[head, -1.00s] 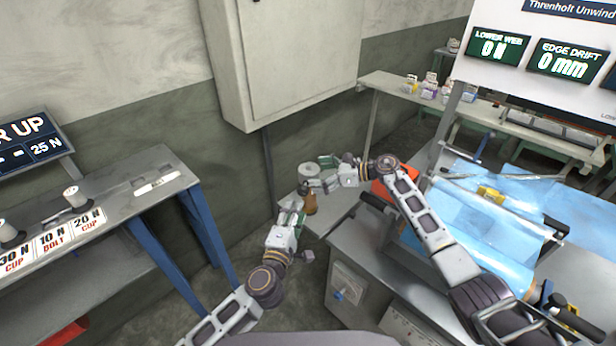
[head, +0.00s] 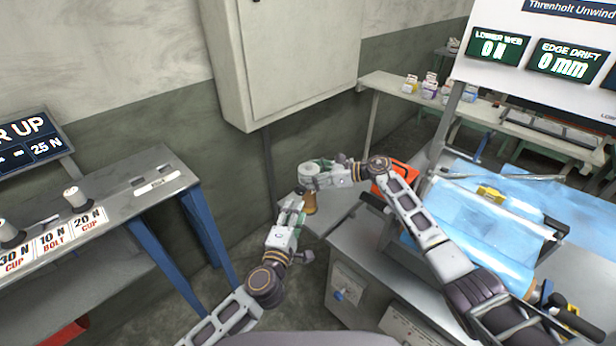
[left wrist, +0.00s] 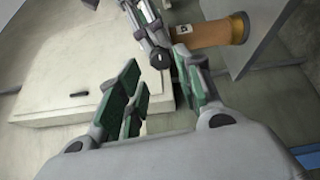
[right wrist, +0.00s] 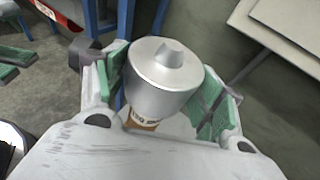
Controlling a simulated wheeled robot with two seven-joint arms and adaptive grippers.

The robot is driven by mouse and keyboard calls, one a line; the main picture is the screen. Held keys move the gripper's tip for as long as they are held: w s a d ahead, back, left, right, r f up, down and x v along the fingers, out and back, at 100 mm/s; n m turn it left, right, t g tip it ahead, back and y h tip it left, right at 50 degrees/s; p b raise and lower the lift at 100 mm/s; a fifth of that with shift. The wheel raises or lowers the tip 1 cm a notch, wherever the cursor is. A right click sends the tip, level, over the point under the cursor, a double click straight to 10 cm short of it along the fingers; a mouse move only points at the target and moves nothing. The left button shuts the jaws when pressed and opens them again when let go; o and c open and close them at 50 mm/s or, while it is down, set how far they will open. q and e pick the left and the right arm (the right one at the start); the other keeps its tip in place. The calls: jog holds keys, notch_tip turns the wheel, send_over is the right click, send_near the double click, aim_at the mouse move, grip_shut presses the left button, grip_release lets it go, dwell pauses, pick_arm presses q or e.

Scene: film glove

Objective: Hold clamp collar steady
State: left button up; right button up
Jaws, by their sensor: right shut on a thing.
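A silver cylinder with a raised knob on top (right wrist: 160,80), which looks like the clamp collar, sits between the green-padded fingers of my right gripper (right wrist: 168,92). That gripper is shut on it.
A grey stand (head: 330,213) is beneath the brown cylinder. A bench with labelled cups (head: 110,215) stands at left. A wall cabinet (head: 290,60) hangs behind.

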pick_arm(q)
jog(key=o, duration=0.4)
jog(key=shift+f, duration=0.15)
jog(key=shift+s+a+n+g+h, duration=0.1)
jog(key=shift+s+a+n+h, duration=0.3)
jog(key=shift+n, duration=3.9)
jog(key=shift+s+a+n+g+h, duration=0.15)
jog(key=shift+s+a+n, duration=0.3)
jog(key=shift+n, duration=3.85)
jog(key=shift+s+a+n+g+h, duration=0.1)
jog(key=shift+s+a+n+h, duration=0.4)
jog(key=shift+n, duration=3.8)
jog(key=shift+w+a, duration=0.1)
jog(key=shift+w, duration=0.1)
jog(key=shift+w+r, duration=0.1)
jog(key=shift+r, duration=0.1)
